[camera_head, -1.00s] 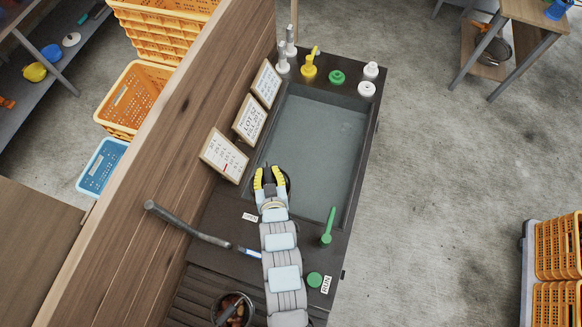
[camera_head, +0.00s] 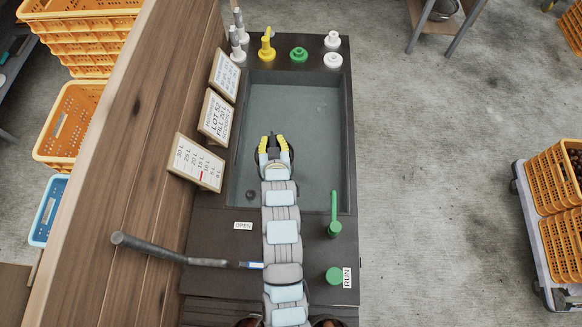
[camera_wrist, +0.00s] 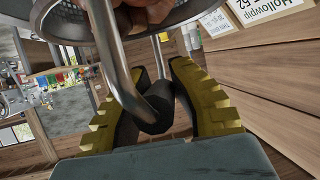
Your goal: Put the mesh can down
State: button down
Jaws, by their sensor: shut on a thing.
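In the wrist view, the mesh can (camera_wrist: 200,12) shows at the top as a grey metal mesh body with a rim and a bent metal handle. Brown round contents show near its rim. My gripper (camera_wrist: 160,95), with yellow ridged fingers, is shut on the dark grip of this handle. In the head view, my gripper (camera_head: 271,143) is over the grey sunken basin (camera_head: 315,115). The can is mostly hidden there under my gripper, with only a dark edge beside the fingers. I cannot tell whether the can touches the basin floor.
Three framed cards, one of them (camera_head: 198,162), stand along the wooden wall (camera_head: 130,180) at left. A green lever (camera_head: 334,215) and green button (camera_head: 334,275) are at right.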

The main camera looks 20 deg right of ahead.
jog(key=w+d+f+m+g+h+b, duration=0.1)
jog(key=w+d+f+m+h+b, duration=0.15)
jog(key=d+f+b, duration=0.7)
notch_tip(320, 180, down, 8)
jog(key=d+p, duration=0.1)
jog(key=shift+w+r, duration=0.25)
jog(key=shift+w, duration=0.05)
dwell(0.4)
jog(key=shift+d+f+n+y, duration=0.1)
jog(key=shift+n+y, duration=0.15)
jog(key=c, duration=1.1)
grip_release()
jog(key=shift+p+v, duration=2.5)
jog(key=shift+v, duration=3.5)
